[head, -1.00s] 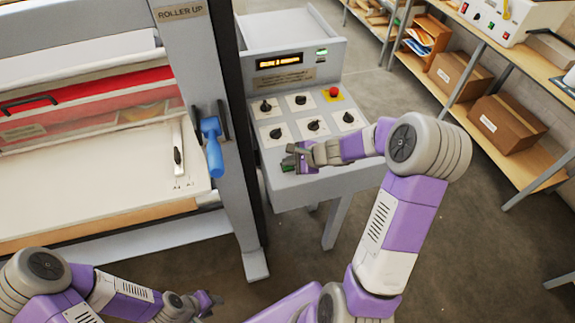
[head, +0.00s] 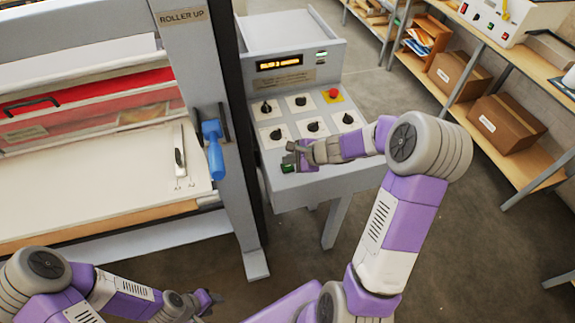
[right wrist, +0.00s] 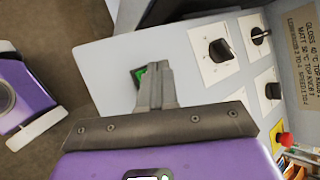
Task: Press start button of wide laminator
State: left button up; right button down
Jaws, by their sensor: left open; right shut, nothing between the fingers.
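The wide laminator (head: 100,190) fills the left, with its control console (head: 330,185) to its right. The green start button (head: 287,168) sits at the console's lower left corner. In the right wrist view the green button (right wrist: 141,76) shows beside and behind my fingertips and is partly hidden by them. My right gripper (head: 291,158) is shut and empty, with its tips at the button; I cannot tell whether they touch it. It also shows in the right wrist view (right wrist: 154,70). My left gripper (head: 214,300) is open and empty, low in front of the laminator.
Several black knobs (head: 313,127) and a red emergency button (head: 333,93) sit on the console, below a lit display (head: 280,63). A blue handle (head: 213,150) hangs on the laminator post. Shelves with cardboard boxes (head: 505,130) stand at the right.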

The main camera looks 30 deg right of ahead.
aim_at(290, 168)
jog(key=shift+r, duration=0.1)
notch_tip(290, 168, up, 5)
jog(key=p, duration=0.4)
